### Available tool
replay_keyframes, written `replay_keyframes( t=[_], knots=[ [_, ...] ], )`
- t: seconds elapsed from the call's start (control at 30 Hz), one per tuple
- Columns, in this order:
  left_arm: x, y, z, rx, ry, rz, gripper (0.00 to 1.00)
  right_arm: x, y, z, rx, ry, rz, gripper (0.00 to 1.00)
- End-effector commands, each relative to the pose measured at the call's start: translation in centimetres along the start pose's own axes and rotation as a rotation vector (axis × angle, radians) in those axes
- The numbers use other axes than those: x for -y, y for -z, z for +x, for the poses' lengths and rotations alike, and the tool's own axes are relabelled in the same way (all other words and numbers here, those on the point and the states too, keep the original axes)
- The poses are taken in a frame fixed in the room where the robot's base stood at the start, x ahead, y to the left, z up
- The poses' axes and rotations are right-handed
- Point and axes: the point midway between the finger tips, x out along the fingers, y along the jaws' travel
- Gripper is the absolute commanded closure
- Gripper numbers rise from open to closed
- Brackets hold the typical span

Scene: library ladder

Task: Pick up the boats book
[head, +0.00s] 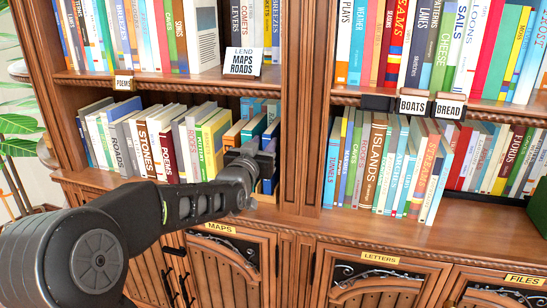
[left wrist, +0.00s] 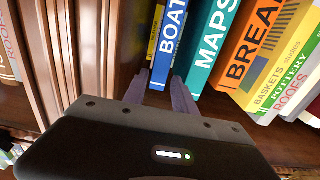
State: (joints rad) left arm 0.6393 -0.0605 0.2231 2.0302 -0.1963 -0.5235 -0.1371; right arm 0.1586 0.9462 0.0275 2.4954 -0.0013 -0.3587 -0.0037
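The boats book is a blue book with white letters; its spine (left wrist: 172,35) faces me in the left wrist view, between a thin yellow book and the teal maps book (left wrist: 208,45). In the head view its blue top (head: 272,112) shows near the right end of the left middle shelf, the spine largely hidden behind my gripper. My left gripper (head: 263,153) is at the front of this row. In the left wrist view its two fingers (left wrist: 162,80) are apart, one on each side of the boats spine, with a visible gap on the left. My right gripper is out of view.
An orange bread book (left wrist: 255,45) stands beyond the maps book. A wooden upright (head: 300,110) is close to the right of the gripper. Below is a wooden ledge (head: 290,225) with free room. A green object (head: 538,208) is at the right edge.

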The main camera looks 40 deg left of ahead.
Motion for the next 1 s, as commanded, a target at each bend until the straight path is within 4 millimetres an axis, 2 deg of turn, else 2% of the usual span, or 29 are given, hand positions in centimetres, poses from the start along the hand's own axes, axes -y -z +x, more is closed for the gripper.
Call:
replay_keyframes(
  t=[0.33, 0.97, 1.0],
  knots=[
    [-0.2, 0.2, 4.5, 0.000, 0.000, -0.002, 0.67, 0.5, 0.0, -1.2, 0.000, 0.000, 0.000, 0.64],
    [-0.2, 0.2, 4.7, 0.000, 0.000, -0.001, 0.67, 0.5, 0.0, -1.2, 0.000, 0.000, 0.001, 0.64],
    [-0.2, 0.2, 4.7, 0.000, 0.000, -0.001, 0.70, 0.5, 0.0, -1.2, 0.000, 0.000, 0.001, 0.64]
  ],
)
